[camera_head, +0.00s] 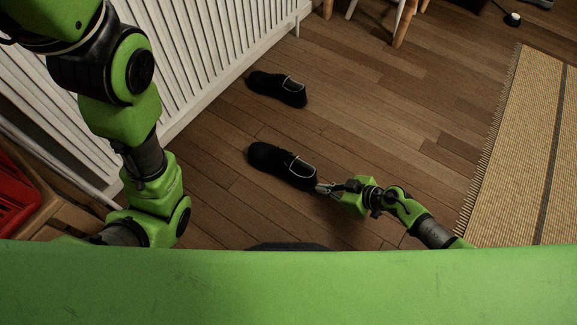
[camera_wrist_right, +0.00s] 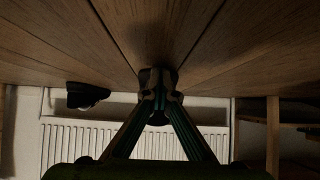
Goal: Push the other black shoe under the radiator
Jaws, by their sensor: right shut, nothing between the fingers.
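Two black shoes lie on the wooden floor, toes toward the white radiator (camera_head: 215,45). The nearer shoe (camera_head: 270,160) has its heel at the fingertips of my right gripper (camera_head: 322,188). The gripper is shut and empty, low behind the heel, and seems to touch it. The farther shoe (camera_head: 275,86) lies beside it, closer to the radiator's far end. In the right wrist view, which is upside down, my closed fingers (camera_wrist_right: 160,95) largely cover a dark shape, the nearer shoe. The other shoe (camera_wrist_right: 86,95) and the radiator (camera_wrist_right: 75,145) show behind. My left gripper is out of sight.
My left arm stands between the camera and the radiator. A woven rug (camera_head: 525,150) lies at the right. Wooden furniture legs (camera_head: 404,22) stand at the far side. A red crate (camera_head: 15,195) is at the left edge. The floor between shoes and rug is clear.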

